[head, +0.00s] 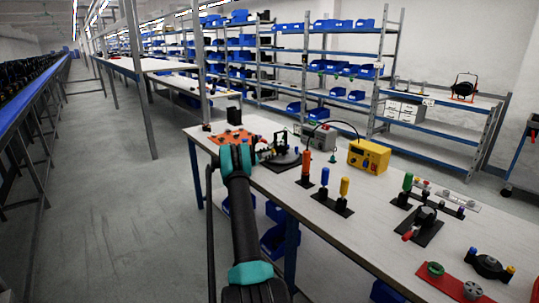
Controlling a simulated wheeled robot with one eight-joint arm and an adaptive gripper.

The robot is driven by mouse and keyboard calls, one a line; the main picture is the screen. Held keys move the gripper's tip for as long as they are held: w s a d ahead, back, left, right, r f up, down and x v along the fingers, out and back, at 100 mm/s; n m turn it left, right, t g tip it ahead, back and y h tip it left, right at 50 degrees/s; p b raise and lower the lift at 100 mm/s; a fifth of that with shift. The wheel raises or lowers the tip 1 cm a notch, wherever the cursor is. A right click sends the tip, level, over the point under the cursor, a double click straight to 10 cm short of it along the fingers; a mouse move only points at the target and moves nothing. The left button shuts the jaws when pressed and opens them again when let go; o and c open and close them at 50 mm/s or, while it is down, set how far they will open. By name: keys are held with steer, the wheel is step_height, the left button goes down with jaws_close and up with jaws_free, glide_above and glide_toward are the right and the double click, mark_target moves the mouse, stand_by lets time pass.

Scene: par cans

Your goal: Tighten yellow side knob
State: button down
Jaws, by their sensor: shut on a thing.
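My gripper (266,153) is at the left side of the fixture and is shut there on a small part, which appears to be the yellow side knob. The knob is mostly hidden by the fingers and too small to make out clearly.
On the bench (375,230), an orange mat (232,136) lies left. A grey box (320,138) and a yellow power unit (369,156) stand behind. Upright tools, including a yellow-handled one (344,186), stand right, with a red plate (452,284) at the front right.

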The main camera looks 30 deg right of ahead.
steer(key=c, duration=1.2)
jaws_free()
